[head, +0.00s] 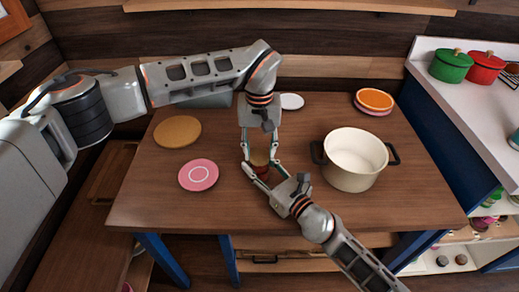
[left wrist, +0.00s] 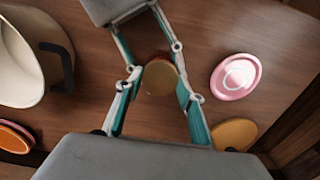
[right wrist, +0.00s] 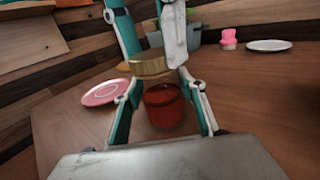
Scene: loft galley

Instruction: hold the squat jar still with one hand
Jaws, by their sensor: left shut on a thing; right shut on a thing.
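The squat jar (right wrist: 164,108) has a clear body with dark red contents and stands on the wooden table. My right gripper (head: 262,168) comes in from the front right and is shut around the jar's body. The jar's gold lid (right wrist: 148,63) shows above the body and a little to its left in the right wrist view; I cannot tell whether it touches the rim. My left gripper (head: 261,151) reaches down from above and is shut on the lid, which also shows between its fingers in the left wrist view (left wrist: 160,79). In the head view, the fingers hide much of the jar.
A cream pot (head: 352,172) with dark handles stands right of the jar. A pink plate (head: 198,175) and a tan round plate (head: 178,131) lie left. The table's front strip is clear.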

